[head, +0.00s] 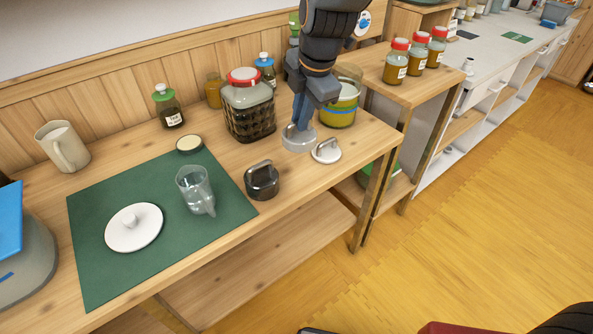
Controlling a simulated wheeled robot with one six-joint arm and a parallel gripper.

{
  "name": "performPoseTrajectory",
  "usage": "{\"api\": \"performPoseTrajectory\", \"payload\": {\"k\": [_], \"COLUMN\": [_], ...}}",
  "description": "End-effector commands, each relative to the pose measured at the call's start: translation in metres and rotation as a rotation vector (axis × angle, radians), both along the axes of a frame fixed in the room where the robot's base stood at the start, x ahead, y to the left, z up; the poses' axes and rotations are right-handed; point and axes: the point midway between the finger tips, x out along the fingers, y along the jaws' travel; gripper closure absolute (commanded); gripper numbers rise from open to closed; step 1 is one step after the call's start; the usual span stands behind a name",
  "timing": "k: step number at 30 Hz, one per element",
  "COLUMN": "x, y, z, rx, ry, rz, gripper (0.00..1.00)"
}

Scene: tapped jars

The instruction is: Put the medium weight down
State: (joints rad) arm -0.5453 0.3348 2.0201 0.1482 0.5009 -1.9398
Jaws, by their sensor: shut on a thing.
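My gripper (301,113) points down over the right part of the wooden table and is shut on a light grey round weight (298,140), which I take for the medium weight. The jaws hide most of its handle. The weight looks upright, at or just above the tabletop; I cannot tell whether it touches. A dark weight with a loop handle (262,183) stands to its left and nearer the front edge. A smaller pale weight with a handle (327,152) stands close on its right.
A big red-lidded jar (248,108) stands left of my gripper, and a yellow-green pot (341,106) to its right. A green mat (101,214) holds a glass jug (195,188) and a white lid (133,226). Bare tabletop lies between the dark weight and the grey one.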

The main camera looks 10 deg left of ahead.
Motion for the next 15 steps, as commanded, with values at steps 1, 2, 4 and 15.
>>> {"api": "performPoseTrajectory", "payload": {"k": [1,2,4,15], "x": [0.0,-0.001,-0.002,-0.002], "y": [0.004,0.005,0.007,0.007], "z": [0.002,0.002,-0.002,-0.053], "rx": [0.0,0.0,-0.001,-0.002], "ry": [-0.002,-0.001,0.001,0.001], "rz": [0.026,0.037,0.054,0.061], "gripper": [1.0,1.0,1.0,1.0]}}
